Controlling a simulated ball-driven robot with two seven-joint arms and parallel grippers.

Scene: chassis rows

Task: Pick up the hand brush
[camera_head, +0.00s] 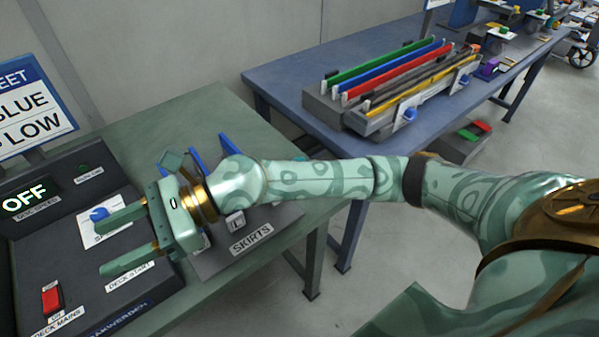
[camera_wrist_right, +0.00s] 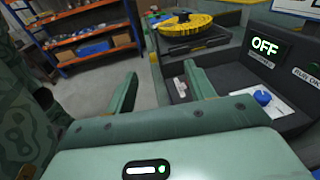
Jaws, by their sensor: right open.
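I cannot make out a hand brush in either view. My right gripper (camera_head: 105,245) is open and empty, its two green fingers apart, reaching left over the dark control panel (camera_head: 60,240). In the right wrist view the open fingers (camera_wrist_right: 160,76) show with nothing between them. My left gripper is in neither view.
The panel has an OFF display (camera_head: 29,198), a blue knob (camera_head: 98,213) and a red switch (camera_head: 51,299). A blue table (camera_head: 285,78) holds coloured strips in a grey rack (camera_head: 325,112). The wrist view shows orange shelves (camera_wrist_right: 95,50) and a yellow ring (camera_wrist_right: 185,24).

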